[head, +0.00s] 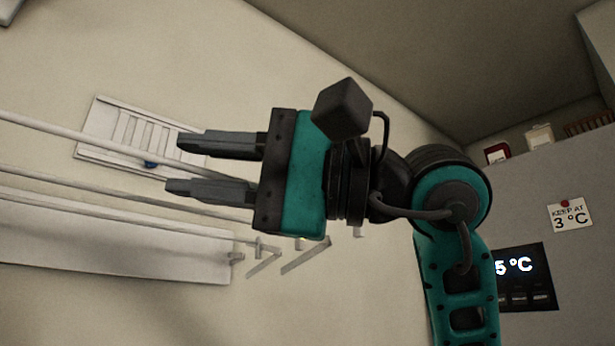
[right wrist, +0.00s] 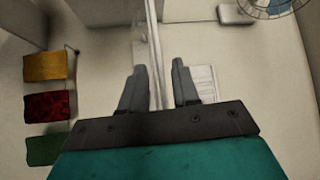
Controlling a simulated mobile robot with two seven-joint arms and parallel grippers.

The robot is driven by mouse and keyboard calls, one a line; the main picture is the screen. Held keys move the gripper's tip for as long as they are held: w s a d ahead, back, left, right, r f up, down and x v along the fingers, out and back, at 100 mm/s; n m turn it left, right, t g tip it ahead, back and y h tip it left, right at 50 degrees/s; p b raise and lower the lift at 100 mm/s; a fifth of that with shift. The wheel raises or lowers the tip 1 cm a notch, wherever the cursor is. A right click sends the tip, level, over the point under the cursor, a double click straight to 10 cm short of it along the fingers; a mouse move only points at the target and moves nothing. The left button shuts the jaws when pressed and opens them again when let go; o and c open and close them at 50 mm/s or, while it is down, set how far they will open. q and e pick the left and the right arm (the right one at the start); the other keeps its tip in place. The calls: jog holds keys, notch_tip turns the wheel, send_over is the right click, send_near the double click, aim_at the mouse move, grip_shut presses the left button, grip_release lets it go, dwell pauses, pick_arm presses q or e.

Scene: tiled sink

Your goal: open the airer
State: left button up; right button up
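The airer shows in the head view as pale rods (head: 85,135) running in from the left, above a long white panel (head: 110,242) on the wall. Thin brackets (head: 304,256) stand at its right end. My right gripper (head: 180,163) is open at the nearest rod, one finger above and one below in the picture. In the right wrist view a rod (right wrist: 153,50) runs between the two spread fingers. I see a gap on each side and cannot tell whether it touches either finger. My left gripper is not in view.
A white slatted wall panel (head: 105,120) is behind the gripper. A grey cabinet (head: 520,210) with a temperature display (head: 525,277) stands at the right. Yellow (right wrist: 49,66), red (right wrist: 50,106) and green (right wrist: 48,149) cloths hang left in the right wrist view.

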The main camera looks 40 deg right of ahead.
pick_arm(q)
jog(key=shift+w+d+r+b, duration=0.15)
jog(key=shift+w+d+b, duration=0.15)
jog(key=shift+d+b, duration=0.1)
pick_arm(e)
jog(key=v, duration=1)
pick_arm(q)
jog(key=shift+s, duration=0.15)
